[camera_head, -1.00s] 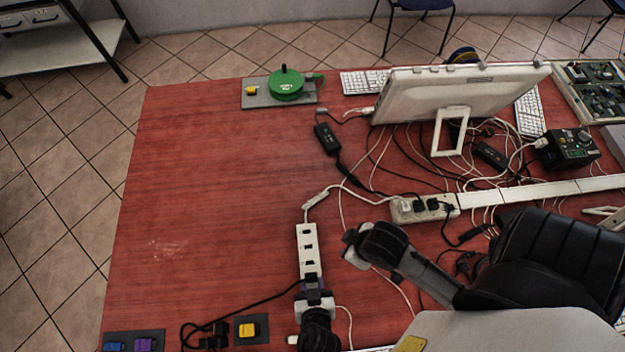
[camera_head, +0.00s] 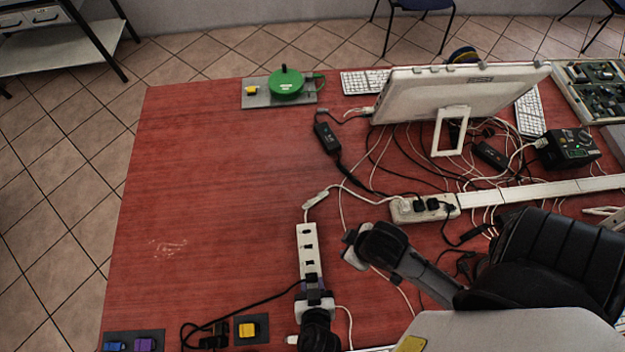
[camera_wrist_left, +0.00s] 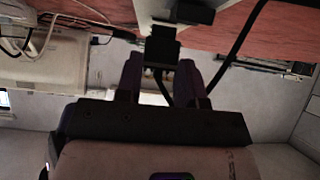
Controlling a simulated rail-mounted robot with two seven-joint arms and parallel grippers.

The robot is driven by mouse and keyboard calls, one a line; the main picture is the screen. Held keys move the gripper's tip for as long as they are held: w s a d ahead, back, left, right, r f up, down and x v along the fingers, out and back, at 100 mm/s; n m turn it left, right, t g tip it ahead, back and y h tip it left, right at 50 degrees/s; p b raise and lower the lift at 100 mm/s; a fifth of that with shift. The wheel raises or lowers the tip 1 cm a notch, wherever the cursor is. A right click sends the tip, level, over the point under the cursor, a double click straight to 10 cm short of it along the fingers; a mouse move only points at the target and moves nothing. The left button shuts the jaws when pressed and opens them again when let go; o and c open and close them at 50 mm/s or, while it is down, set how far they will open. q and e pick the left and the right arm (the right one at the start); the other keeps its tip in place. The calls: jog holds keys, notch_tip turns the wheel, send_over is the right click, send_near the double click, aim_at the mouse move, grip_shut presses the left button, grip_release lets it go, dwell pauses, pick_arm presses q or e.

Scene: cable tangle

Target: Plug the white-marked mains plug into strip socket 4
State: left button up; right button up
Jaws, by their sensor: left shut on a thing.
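My left gripper (camera_head: 313,290) is at the strip's near end, shut on a black plug (camera_wrist_left: 162,47). In the left wrist view the plug sits between the two fingers (camera_wrist_left: 162,82), with its front end against or just short of the strip (camera_wrist_left: 150,12). I cannot tell whether its pins are in a socket. No white mark is clear on it. A black cable runs left from it. My right gripper (camera_head: 352,246) is right of the strip, apart from it; its jaw opening is unclear.
A second white strip (camera_head: 408,209) with black plugs stands to the right, among tangled cables. A black power brick (camera_head: 327,138) lies behind. The table's left half is mostly clear.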

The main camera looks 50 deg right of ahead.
pick_arm(q)
jog(key=shift+f, duration=0.4)
jog(key=shift+f+b, duration=0.5)
jog(key=shift+f, duration=0.05)
jog(key=o, duration=1.1)
jog(key=shift+r, duration=0.1)
